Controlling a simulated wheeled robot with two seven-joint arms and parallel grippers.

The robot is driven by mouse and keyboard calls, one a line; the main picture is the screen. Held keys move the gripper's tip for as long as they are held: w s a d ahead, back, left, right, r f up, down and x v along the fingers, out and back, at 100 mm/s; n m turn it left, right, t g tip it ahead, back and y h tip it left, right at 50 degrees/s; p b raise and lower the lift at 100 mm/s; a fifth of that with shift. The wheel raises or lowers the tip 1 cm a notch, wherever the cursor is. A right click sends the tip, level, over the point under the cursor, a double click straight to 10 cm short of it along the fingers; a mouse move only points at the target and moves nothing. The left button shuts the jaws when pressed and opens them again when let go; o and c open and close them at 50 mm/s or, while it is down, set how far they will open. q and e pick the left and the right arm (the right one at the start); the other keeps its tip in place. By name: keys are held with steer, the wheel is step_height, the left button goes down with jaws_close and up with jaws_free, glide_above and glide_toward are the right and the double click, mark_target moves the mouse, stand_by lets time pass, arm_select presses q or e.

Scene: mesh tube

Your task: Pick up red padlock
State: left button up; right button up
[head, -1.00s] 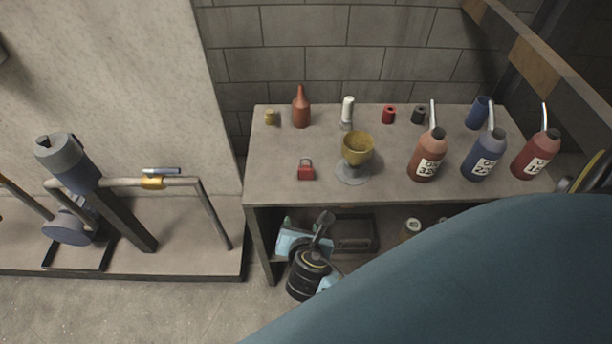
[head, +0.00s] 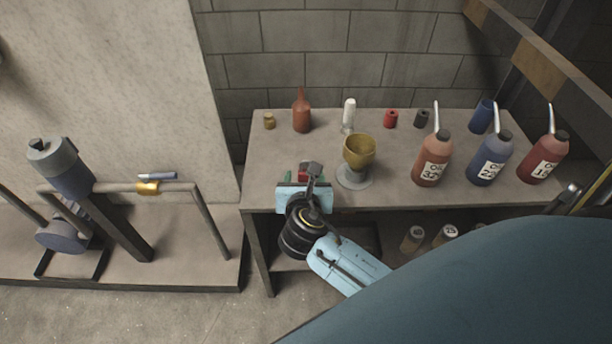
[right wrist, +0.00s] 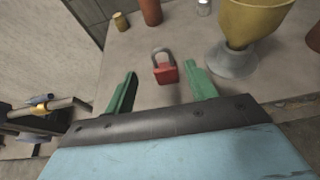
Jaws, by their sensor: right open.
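The red padlock (right wrist: 165,71) with its grey shackle lies on the table top (head: 264,157), near the front edge. In the right wrist view it shows ahead of and between the two green fingers of my right gripper (right wrist: 160,92), which is open with nothing between its tips. In the head view my right gripper (head: 304,177) is over the table's front edge and hides most of the padlock (head: 303,168). My left gripper is not in view.
A yellow goblet (head: 359,152) stands just right of the padlock. Behind are a small brass piece (head: 269,121), a red-brown bottle (head: 302,113) and a white-topped bottle (head: 348,114). Several labelled bottles (head: 432,160) stand at the right. Table space left of the padlock is clear.

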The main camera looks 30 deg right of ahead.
mark_target(306, 167)
steer(key=b+x, duration=0.1)
steer(key=x, duration=0.3)
steer(key=shift+s+d+f, duration=0.1)
steer(key=shift+s+f, duration=0.05)
steer(key=shift+w+d+f+b, duration=0.15)
steer(key=shift+w+d+b, duration=0.05)
steer(key=shift+w+b, duration=0.15)
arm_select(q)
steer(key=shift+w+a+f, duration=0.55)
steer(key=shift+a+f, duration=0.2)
arm_select(e)
steer(key=c, duration=1.1)
